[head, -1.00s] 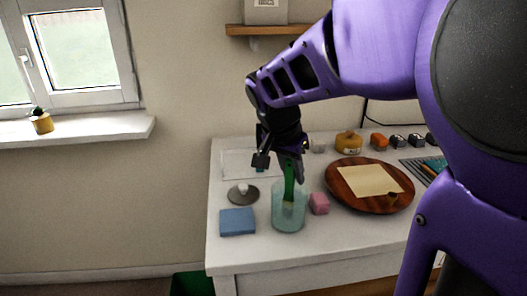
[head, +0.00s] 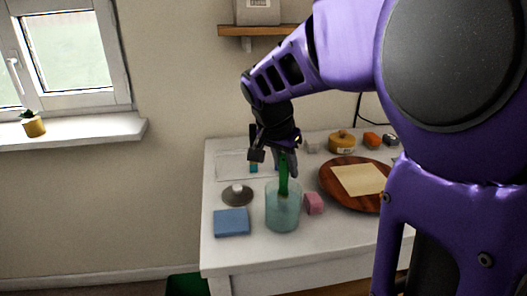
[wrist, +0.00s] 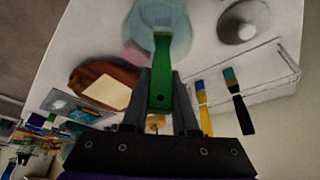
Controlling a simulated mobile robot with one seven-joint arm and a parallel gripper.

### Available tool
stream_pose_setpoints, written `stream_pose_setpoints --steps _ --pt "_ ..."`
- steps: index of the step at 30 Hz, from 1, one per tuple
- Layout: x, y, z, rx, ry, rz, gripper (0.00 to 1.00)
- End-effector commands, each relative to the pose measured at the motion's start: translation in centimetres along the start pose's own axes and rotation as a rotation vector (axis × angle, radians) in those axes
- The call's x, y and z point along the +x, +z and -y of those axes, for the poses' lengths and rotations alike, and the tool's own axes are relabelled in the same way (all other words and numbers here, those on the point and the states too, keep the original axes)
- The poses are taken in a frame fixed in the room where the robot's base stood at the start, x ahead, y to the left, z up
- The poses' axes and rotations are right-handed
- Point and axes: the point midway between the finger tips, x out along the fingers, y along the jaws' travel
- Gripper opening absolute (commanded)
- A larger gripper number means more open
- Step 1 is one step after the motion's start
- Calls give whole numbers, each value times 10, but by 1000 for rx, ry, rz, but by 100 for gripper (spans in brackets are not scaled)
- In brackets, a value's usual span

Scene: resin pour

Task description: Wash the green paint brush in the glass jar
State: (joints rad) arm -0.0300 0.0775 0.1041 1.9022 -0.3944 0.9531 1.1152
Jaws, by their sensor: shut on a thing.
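The green paint brush (head: 283,176) is held upright by its handle in my gripper (head: 285,160). Its lower end is inside the glass jar (head: 283,215), which stands near the front left of the white table. In the wrist view the green handle (wrist: 161,75) lies between my two fingers (wrist: 160,100), and the bristle end reaches into the jar (wrist: 180,35). The jar is pale blue-green and see-through. Whether the bristles touch the jar's bottom or wall I cannot tell.
A blue block (head: 231,222) and a grey disc with a white knob (head: 237,195) sit left of the jar. A pink block (head: 314,203) stands close on its right, before a round wooden board (head: 345,201). A clear tray with brushes (wrist: 260,85) lies behind.

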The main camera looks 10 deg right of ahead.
Motion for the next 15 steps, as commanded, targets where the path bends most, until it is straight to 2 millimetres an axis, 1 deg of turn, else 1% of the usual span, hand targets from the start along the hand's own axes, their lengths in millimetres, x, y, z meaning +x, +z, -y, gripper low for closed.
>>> stream_pose_setpoints --steps 5,15 --pt "-1 4 3 -2 -1 1 0" --pt "-9 19 5 -2 -1 1 0"
